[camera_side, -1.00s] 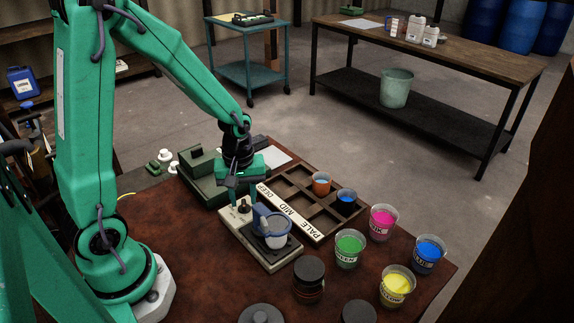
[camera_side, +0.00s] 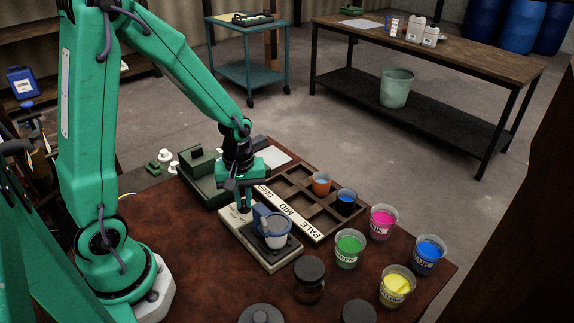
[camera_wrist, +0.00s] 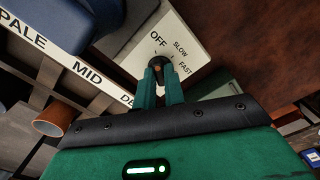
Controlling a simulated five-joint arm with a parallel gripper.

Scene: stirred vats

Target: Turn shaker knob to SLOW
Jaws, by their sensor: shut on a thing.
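The shaker (camera_side: 285,262) is a cream box with a dark top, standing on the brown bench. A pale cup (camera_side: 276,241) sits on it in a blue holder (camera_side: 260,217). My gripper (camera_side: 243,205) points down at the shaker's left end. In the wrist view, my gripper (camera_wrist: 162,78) is shut on the small dark knob (camera_wrist: 156,62). Its cream panel (camera_wrist: 190,30) reads OFF, SLOW and FAST. OFF lies just beyond the knob; SLOW and FAST are to the right. The knob's pointer is not clear behind the fingers.
A wooden compartment tray (camera_side: 322,224) labelled PALE, MID and DEEP stands right beside the shaker, with orange and blue cups in it. Several paint cups, including a green one (camera_side: 348,250), and a dark jar (camera_side: 309,280) stand in front. A green box (camera_side: 203,187) is behind.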

